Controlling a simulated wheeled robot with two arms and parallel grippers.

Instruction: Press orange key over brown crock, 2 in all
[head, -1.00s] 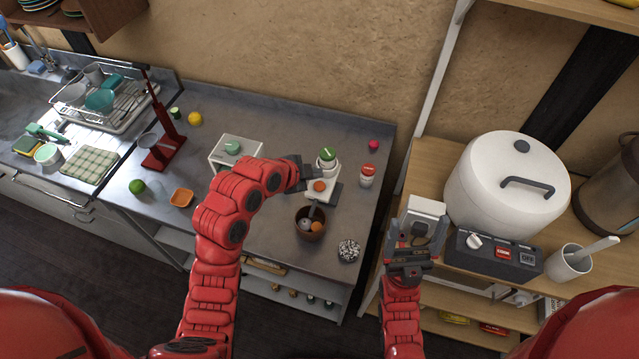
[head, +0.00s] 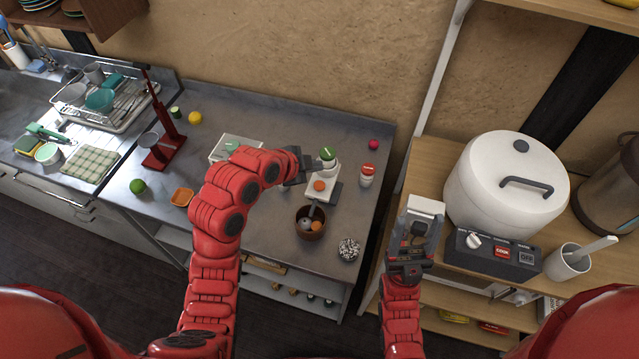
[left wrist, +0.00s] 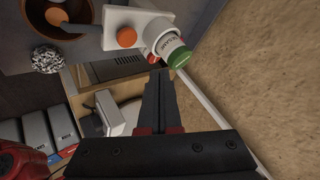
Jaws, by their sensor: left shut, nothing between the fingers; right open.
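The orange key (head: 319,185) is a round button on the front of a small white dispenser (head: 328,193), which carries a green-capped jar (head: 327,155) on top. The key also shows in the left wrist view (left wrist: 127,37). The brown crock (head: 310,223) stands on the counter just in front of the dispenser, below the key, with some pieces and a utensil in it. My left gripper (head: 304,170) is shut and empty, beside the dispenser on its left, apart from the key. My right gripper (head: 411,240) is open and empty, over the wooden shelf at right.
A red-topped jar (head: 367,175) and a pink ball (head: 374,145) stand right of the dispenser. A speckled ball (head: 348,249) lies near the crock. A white stand (head: 236,148) is behind my left arm. A large white cooker (head: 508,185) fills the right shelf.

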